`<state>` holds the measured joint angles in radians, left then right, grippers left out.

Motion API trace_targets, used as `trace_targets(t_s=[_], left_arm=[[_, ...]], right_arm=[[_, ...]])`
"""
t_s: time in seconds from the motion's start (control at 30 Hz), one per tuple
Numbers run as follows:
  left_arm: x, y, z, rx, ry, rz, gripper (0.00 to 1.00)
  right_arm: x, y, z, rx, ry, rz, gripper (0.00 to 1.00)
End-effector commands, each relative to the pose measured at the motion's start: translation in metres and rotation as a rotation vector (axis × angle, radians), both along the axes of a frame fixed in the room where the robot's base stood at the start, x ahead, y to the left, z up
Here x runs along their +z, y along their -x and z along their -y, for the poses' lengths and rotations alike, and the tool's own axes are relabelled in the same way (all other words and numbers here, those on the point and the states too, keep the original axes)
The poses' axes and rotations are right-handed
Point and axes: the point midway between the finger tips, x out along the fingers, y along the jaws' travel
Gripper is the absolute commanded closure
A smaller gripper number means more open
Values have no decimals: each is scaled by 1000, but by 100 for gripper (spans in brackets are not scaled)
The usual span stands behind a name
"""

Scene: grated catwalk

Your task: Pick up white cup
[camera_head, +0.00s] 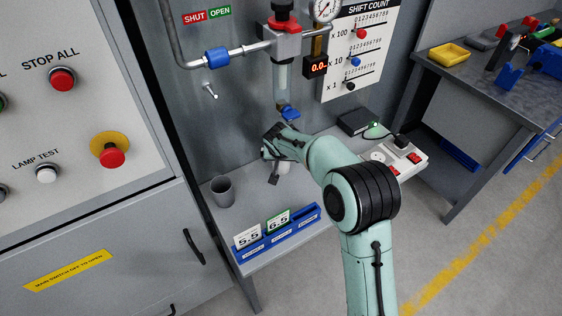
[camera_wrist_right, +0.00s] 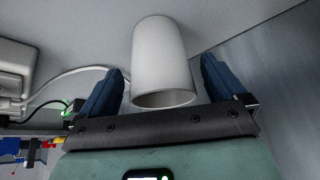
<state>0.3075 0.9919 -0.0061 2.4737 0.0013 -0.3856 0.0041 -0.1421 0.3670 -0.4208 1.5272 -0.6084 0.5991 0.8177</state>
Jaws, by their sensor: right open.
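The white cup (camera_wrist_right: 163,62) stands in the middle of the right wrist view, its rim toward the camera. My right gripper (camera_head: 274,166) is open over the table in the head view. Its two blue fingers lie on either side of the cup in the wrist view, with a visible gap on both sides. In the head view the cup is largely hidden by the gripper and wrist. My left gripper is not in view.
A grey cup (camera_head: 222,191) stands left of my right gripper on the grey table (camera_head: 216,226). A blue card rack (camera_head: 283,235) lies at the front edge. A valve pipe (camera_head: 283,80) hangs behind the gripper. A power strip (camera_head: 400,158) and black box (camera_head: 356,122) sit to the right.

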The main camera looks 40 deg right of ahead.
Motion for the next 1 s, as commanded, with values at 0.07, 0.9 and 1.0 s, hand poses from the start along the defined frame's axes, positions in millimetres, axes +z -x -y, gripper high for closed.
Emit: trace_targets(t_s=[0.07,0.9,1.0], left_arm=[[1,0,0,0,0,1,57],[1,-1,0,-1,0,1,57],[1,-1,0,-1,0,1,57]], right_arm=[[-10,-5,4,0,2,-1,3],[-19,-9,7,1,0,1,62],[-17,-9,7,0,1,2,62]])
